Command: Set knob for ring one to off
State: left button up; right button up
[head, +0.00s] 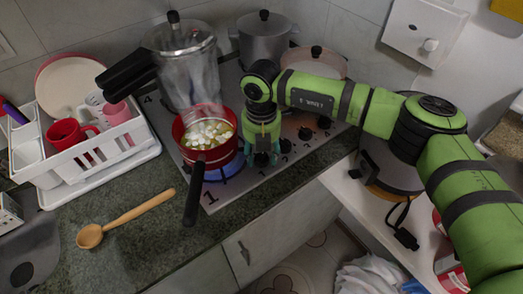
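The metal hob (209,186) is set in the dark green counter and has a "1" printed at its front left corner. A red pot (212,158) with a black handle holds white pieces in yellowish liquid. It stands on the front-left ring, where a blue flame (230,167) glows below it. Dark knobs (305,133) run in a line along the hob's right side. My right gripper (262,158) points down at the end of this row nearest "1", just right of the pot. It hides the knob there, and its grip cannot be made out. My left gripper is not in view.
A tall steel pot (186,68), a grey lidded pot (266,38) and a lidded pan (314,61) stand behind. A white dish rack (95,146) is at left. A wooden spoon (125,217) lies on the front counter (150,255), otherwise mostly clear.

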jog(key=c, duration=0.6)
jog(key=shift+f+n+b, duration=0.1)
jog(key=shift+n+b, duration=0.4)
jog(key=shift+b, duration=0.3)
jog(key=shift+f+n+b, duration=0.1)
jog(key=shift+n+b, duration=0.8)
jog(key=shift+b, duration=0.35)
pick_arm(q)
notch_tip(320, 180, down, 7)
jog(key=b, duration=0.3)
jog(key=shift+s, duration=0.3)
pick_arm(e)
jog(key=shift+r+n, duration=0.2)
jog(key=shift+n, duration=1.5)
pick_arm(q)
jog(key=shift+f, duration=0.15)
pick_arm(e)
jog(key=o, duration=1.2)
jog(key=shift+c, duration=0.2)
